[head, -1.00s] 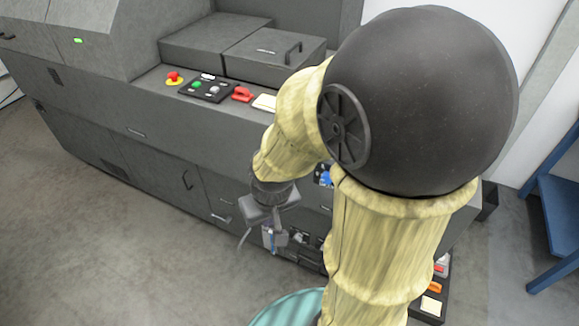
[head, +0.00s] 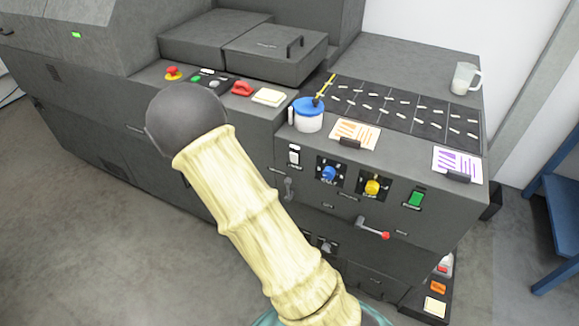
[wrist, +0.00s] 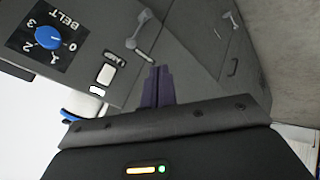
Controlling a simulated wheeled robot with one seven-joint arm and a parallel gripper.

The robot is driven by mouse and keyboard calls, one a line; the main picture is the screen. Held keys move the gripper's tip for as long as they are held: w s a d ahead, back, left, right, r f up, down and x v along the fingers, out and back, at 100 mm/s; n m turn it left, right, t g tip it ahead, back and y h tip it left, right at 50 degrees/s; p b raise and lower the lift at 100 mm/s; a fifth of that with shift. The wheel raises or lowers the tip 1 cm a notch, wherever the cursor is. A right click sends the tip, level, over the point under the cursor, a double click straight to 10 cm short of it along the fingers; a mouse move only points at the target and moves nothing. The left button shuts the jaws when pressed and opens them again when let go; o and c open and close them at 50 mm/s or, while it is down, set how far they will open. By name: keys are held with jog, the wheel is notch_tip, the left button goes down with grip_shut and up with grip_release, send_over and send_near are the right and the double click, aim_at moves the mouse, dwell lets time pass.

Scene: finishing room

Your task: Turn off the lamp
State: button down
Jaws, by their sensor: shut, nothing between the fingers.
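A white rocker switch (head: 294,155) is on the machine's front panel; a white switch also shows in the wrist view (wrist: 107,73), beside a blue knob (wrist: 48,37) marked BELT. A green switch (head: 415,198) is farther right on the same panel. A small green light (head: 76,35) glows at the far left. My gripper (wrist: 157,75) is shut and empty, its fingertips apart from the white switch in the wrist view. In the head view it is hidden behind my arm.
A yellow knob (head: 373,187) and a red-tipped lever (head: 373,229) are on the front panel. A blue-lidded pot (head: 308,115) and a mug (head: 465,78) stand on top. A blue stand (head: 560,205) is at the right. Grey floor is open at left.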

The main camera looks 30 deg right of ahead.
aim_at(293, 156)
jog(key=d+n+t+h, duration=0.1)
jog(key=n+h, duration=0.1)
jog(key=h, duration=0.1)
jog(key=d+f+n+t+h+b, duration=0.1)
jog(key=n+t+h, duration=0.1)
jog(key=h, duration=0.1)
jog(key=w+d+f+n+t+h+b, duration=0.1)
jog(key=d+t+h, duration=0.1)
jog(key=h, duration=0.1)
jog(key=shift+n+h, duration=0.4)
jog(key=shift+d, duration=0.1)
jog(key=p+x, duration=0.3)
jog(key=x, duration=1.1)
jog(key=shift+r, duration=0.1)
